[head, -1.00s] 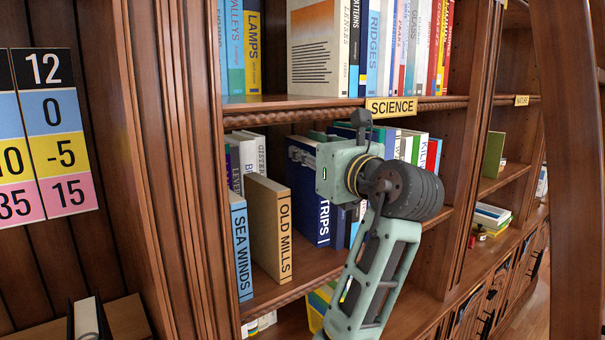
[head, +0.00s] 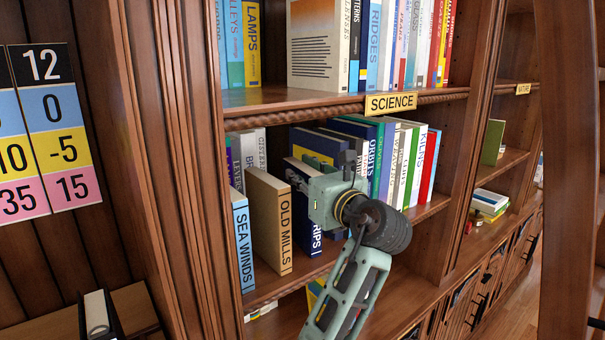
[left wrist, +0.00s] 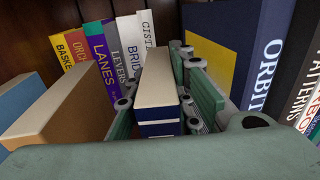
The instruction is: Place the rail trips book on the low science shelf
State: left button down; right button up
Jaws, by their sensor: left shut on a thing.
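The rail trips book (head: 316,242) is dark blue, with TRIPS readable on its spine; the arm hides the rest of the title. My left gripper (head: 298,182) is shut on its upper part. In the left wrist view the book (left wrist: 158,82) is upright between the fingers, pale page edges up. It is in the low science shelf (head: 262,294), below the SCIENCE sign (head: 391,104), between the tan OLD MILLS book (head: 272,222) and the row with ORBITS (head: 373,163). I cannot tell whether its base touches the board. My right gripper is not in view.
The blue SEA WINDS book (head: 242,240) stands left of OLD MILLS. More books, including LEVERS (left wrist: 122,66), stand behind. A dark book with a yellow patch (left wrist: 218,50) is close right of the fingers. The upper shelf (head: 300,101) is overhead.

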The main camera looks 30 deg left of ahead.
pick_arm(q)
jog(key=c, duration=1.5)
grip_release()
jog(key=shift+d, duration=0.1)
jog(key=shift+c, duration=0.2)
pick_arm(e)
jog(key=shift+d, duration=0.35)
pick_arm(q)
jog(key=b+v, duration=0.3)
jog(key=v, duration=0.9)
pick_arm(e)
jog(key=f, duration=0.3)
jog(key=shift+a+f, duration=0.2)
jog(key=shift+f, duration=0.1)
